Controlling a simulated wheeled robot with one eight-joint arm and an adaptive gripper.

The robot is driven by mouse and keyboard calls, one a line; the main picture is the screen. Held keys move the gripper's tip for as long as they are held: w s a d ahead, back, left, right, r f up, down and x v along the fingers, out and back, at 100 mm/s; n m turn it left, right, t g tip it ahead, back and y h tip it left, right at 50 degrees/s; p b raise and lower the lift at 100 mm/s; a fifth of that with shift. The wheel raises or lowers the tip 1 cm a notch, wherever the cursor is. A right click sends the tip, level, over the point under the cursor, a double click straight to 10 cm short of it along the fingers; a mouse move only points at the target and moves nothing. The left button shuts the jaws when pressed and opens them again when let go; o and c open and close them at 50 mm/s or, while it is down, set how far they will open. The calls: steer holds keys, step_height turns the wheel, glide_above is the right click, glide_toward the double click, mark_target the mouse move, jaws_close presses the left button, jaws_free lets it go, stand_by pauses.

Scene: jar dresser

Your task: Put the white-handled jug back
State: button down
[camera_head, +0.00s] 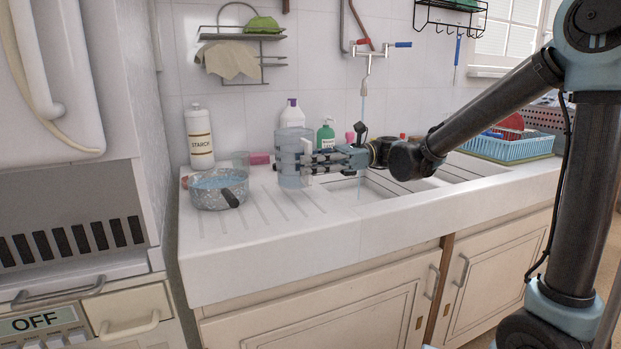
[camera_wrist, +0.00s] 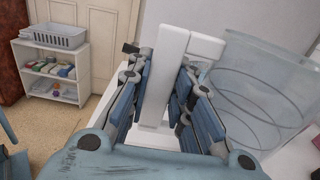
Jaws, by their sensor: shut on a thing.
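The jug (camera_head: 291,168) is a clear, bluish cylinder with a white handle. It is upright over the ribbed draining board (camera_head: 262,214), left of the sink. I cannot tell whether its base touches the board. My gripper (camera_head: 318,160) reaches in from the right and is shut on the handle. In the wrist view, the white handle (camera_wrist: 174,60) is between the fingers of my gripper (camera_wrist: 166,85), and the clear jug body (camera_wrist: 262,95) is to the right. The fingers hide part of the handle.
A speckled pot (camera_head: 205,196) stands left of the jug. A starch bottle (camera_head: 199,138), a small glass (camera_head: 240,159) and a green bottle (camera_head: 326,135) are behind. Water runs from the tap (camera_head: 367,68) into the sink. A blue rack (camera_head: 508,146) is far right. The front draining board is clear.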

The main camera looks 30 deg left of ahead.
mark_target(311, 176)
steer(key=shift+f, duration=1.85)
steer(key=c, duration=1.4)
jaws_free()
steer(key=shift+c, duration=0.2)
steer(key=shift+w, duration=0.1)
steer(key=v, duration=1.1)
steer(key=shift+w+d, duration=0.25)
steer(key=shift+d, duration=0.1)
steer(key=shift+s, duration=0.1)
